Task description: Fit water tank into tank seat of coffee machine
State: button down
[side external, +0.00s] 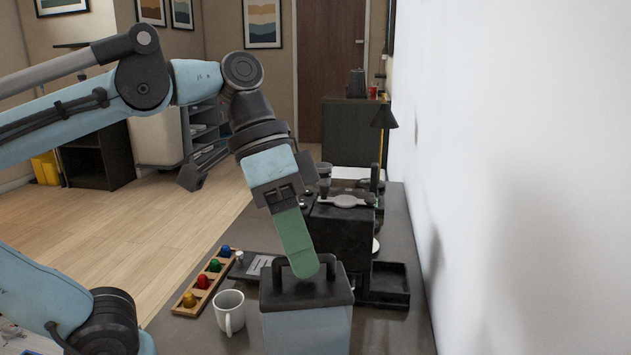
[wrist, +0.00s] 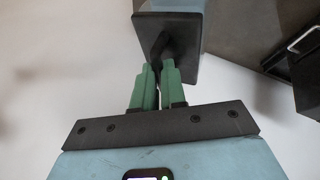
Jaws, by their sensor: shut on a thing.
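The water tank (side external: 306,333) is a pale blue box with a dark lid and a raised handle, at the bottom centre of the side view. Its base is cut off by the frame, so I cannot tell whether it touches the counter. My gripper (side external: 308,270) comes down from above with its green fingers shut on the handle. The black coffee machine (side external: 342,232) stands behind the tank. I cannot clearly make out its tank seat.
A white mug (side external: 229,311) stands left of the tank. A low black tray (side external: 388,290) sits right of the tank. The white wall (side external: 520,180) bounds the counter on the right. The counter's front right is bare.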

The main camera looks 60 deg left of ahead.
jog(key=w+a+r+n+t+y, duration=0.1)
jog(key=w+a+n+t+y, duration=0.15)
jog(key=w+n, duration=0.75)
jog(key=w+a+r+n+t+y, duration=0.1)
jog(key=w+n+t+y, duration=0.2)
jog(key=w, duration=1.3)
jog(key=w+a+f+n, duration=0.1)
jog(key=w+a+f, duration=0.5)
jog(key=a+f, duration=0.4)
jog(key=shift+a+f+n+g, duration=0.25)
jog(key=shift+f+n+g, duration=0.1)
jog(key=shift+f, duration=0.15)
jog(key=shift+f+h, duration=0.25)
jog(key=c, duration=1.2)
grip_release()
jog(key=shift+r, duration=0.1)
